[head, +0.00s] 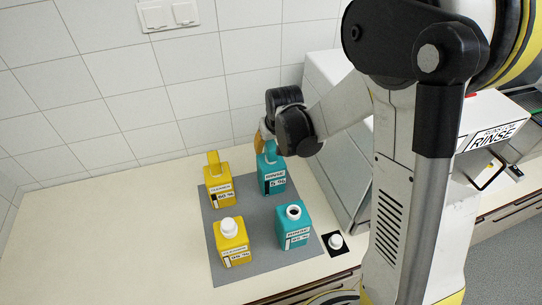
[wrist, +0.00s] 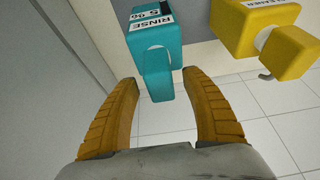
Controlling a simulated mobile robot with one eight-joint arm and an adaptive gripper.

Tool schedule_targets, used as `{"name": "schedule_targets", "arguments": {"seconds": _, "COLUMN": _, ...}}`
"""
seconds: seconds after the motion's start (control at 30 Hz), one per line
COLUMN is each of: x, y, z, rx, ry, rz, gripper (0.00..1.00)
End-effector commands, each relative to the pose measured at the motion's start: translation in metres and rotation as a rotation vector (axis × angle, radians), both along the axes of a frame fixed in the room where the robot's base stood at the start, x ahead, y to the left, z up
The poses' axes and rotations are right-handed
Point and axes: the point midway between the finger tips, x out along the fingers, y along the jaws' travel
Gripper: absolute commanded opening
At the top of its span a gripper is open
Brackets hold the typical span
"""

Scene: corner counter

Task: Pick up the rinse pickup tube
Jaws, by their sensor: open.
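The back teal container (head: 272,183) stands on the grey mat. Its label reads RINSE and 5 %, also legible in the wrist view (wrist: 152,20). A teal upright piece (head: 268,153) rises from its top; this seems to be the rinse pickup tube. In the wrist view that teal piece (wrist: 159,86) points down the picture, between the fingertips. My gripper (wrist: 162,88) is open, one orange finger on each side, with visible gaps to the teal piece. In the head view my gripper (head: 264,133) is at the top of the piece, partly hidden by my wrist.
A front teal container (head: 293,228) has an open neck. A white cap (head: 335,241) lies on a black square beside the mat (head: 262,267). Two yellow containers (head: 219,190) (head: 232,244) stand left. A grey-white machine (head: 333,150) stands close right. The left counter is clear.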

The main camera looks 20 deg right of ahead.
Motion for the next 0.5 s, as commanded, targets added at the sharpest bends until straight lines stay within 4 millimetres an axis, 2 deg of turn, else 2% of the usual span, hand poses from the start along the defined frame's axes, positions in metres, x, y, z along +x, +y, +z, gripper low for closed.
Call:
{"name": "schedule_targets", "arguments": {"seconds": 0.23, "x": 0.0006, "y": 0.0003, "z": -0.0022, "rx": 0.0, "ry": 0.0, "rz": 0.001, "gripper": 0.56}}
{"name": "schedule_targets", "arguments": {"seconds": 0.27, "x": 0.0007, "y": 0.0003, "z": -0.0022, "rx": 0.0, "ry": 0.0, "rz": 0.001, "gripper": 0.51}}
{"name": "schedule_targets", "arguments": {"seconds": 0.43, "x": 0.0007, "y": 0.0004, "z": -0.0021, "rx": 0.0, "ry": 0.0, "rz": 0.001, "gripper": 0.0}}
{"name": "schedule_targets", "arguments": {"seconds": 0.5, "x": 0.0007, "y": 0.0004, "z": -0.0021, "rx": 0.001, "ry": 0.0, "rz": 0.001, "gripper": 0.0}}
